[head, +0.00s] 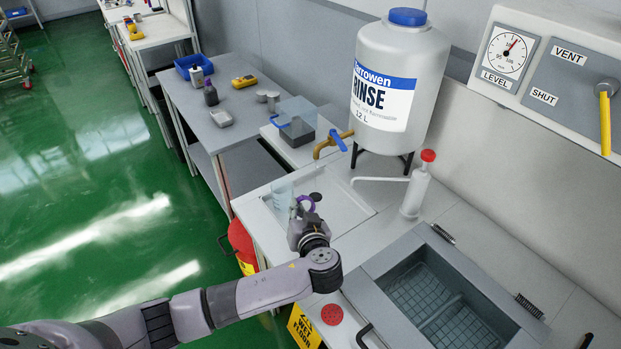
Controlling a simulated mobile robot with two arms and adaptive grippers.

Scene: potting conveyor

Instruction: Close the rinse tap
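The rinse tap (326,147) is a brass tap at the foot of the white rinse container (403,75), which has a blue cap and a "RINSE" label. Its blue lever (338,140) slants down to the right. I cannot make out any water at its spout. My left gripper (306,199) is over the white counter, below the tap in the picture and apart from its lever. A purple ring-like shape shows at its fingers; I cannot tell whether they are open or shut. A clear beaker (282,199) stands just left of the gripper, partly hidden. My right gripper is not in view.
A white pump bottle (417,186) with a red top stands right of the tap, its long spout pointing left. A grey basin (440,300) is at the lower right. A vent panel (570,85) with a yellow handle is on the wall. A clear-lidded box (298,125) stands left of the tap.

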